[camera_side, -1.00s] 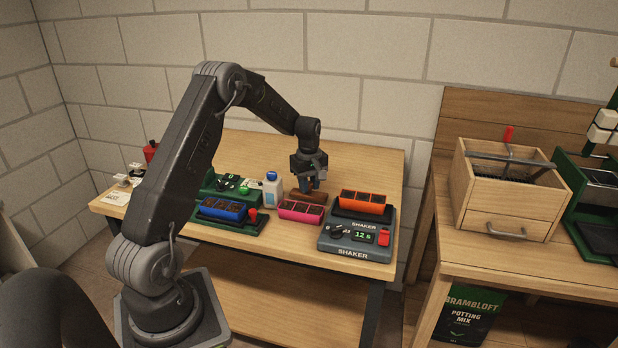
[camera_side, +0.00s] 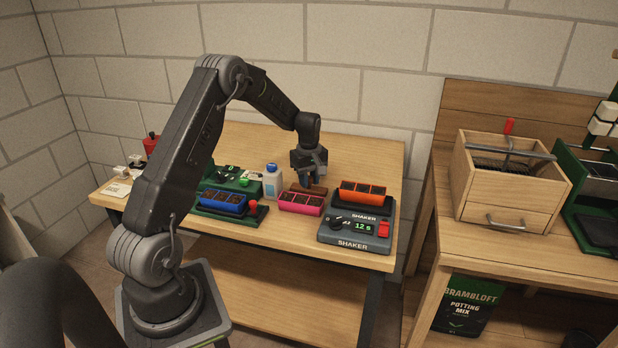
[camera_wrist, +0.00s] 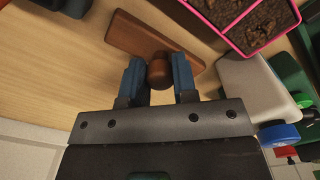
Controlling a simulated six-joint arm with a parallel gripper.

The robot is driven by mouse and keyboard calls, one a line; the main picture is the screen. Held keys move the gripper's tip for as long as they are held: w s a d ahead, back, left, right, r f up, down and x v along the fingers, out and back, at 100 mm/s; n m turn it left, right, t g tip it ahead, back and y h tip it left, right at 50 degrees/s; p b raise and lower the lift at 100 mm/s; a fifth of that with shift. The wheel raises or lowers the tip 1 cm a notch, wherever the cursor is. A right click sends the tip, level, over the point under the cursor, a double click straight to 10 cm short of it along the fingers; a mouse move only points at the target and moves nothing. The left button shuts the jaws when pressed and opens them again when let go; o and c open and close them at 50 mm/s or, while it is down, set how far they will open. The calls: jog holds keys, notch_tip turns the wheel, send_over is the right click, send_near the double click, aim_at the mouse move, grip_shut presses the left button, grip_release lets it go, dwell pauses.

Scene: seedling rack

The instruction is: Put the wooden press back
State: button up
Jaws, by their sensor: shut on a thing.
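The wooden press is a dark brown flat block with a round knob. In the side view the press (camera_side: 318,190) is just behind the pink tray (camera_side: 300,208). My gripper (camera_side: 308,182) is above it, pointing down. In the wrist view the press (camera_wrist: 137,36) lies across the top middle, and its knob (camera_wrist: 158,70) is between the two fingers of my gripper (camera_wrist: 159,78), which is shut on it. I cannot tell whether the press touches the table.
An orange tray (camera_side: 362,194) sits on the grey shaker (camera_side: 352,236) to the right. A blue tray (camera_side: 223,204) on a green device is to the left, with a white bottle (camera_side: 272,184) between. A wooden box (camera_side: 507,183) stands on the right bench. The table's back right is clear.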

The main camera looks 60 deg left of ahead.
jog(key=shift+f, duration=0.15)
jog(key=o, duration=0.9)
notch_tip(320, 180, up, 13)
jog(key=s+d+r+m+t, duration=0.1)
jog(key=s+d+r+m, duration=0.15)
jog(key=d+r, duration=0.5)
jog(key=s+d+r+m+t+y, duration=0.1)
jog(key=s+d+r+m, duration=0.15)
jog(key=d, duration=0.35)
jog(key=s+d+r+m+t, duration=0.1)
jog(key=s+d+m, duration=0.2)
jog(key=d+m, duration=0.15)
jog(key=s+d+f+m+t+h, duration=0.1)
jog(key=s+d+f+m+t, duration=0.1)
jog(key=s+d+m, duration=0.6)
jog(key=s+d, duration=0.4)
jog(key=s, duration=0.3)
jog(key=shift+d+t, duration=0.3)
jog(key=shift+d, duration=0.1)
